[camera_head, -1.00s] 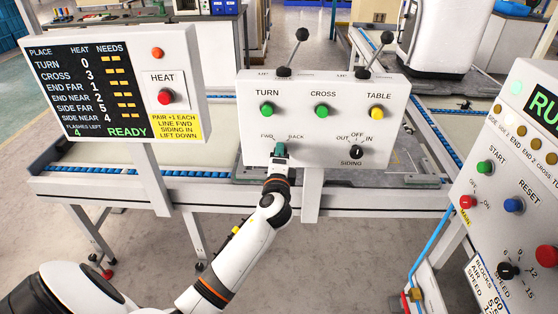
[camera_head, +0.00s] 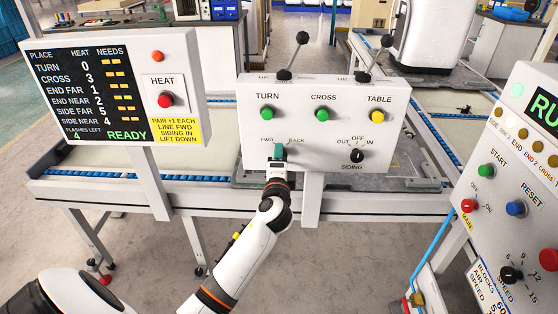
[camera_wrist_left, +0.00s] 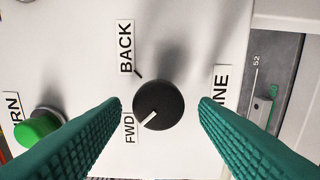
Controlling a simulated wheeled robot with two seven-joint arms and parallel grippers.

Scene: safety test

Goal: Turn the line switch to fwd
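The line switch (camera_wrist_left: 158,104) is a round black knob on a white panel, with a white pointer mark at its lower left, towards the FWD label (camera_wrist_left: 129,128). The BACK label (camera_wrist_left: 125,48) is above it in the left wrist view. My left gripper (camera_wrist_left: 160,108) has green ribbed fingers, open on either side of the knob with gaps to it. In the head view my left gripper (camera_head: 279,152) is at the panel's lower left and hides the knob. The LINE label is partly covered by a finger. My right gripper is not in view.
On the same panel (camera_head: 310,135) are green TURN (camera_head: 267,113) and CROSS (camera_head: 322,114) buttons, a yellow TABLE button (camera_head: 377,116), a SIDING knob (camera_head: 357,156) and two levers on top. A HEAT display (camera_head: 85,95) stands left, a control cabinet (camera_head: 500,170) right.

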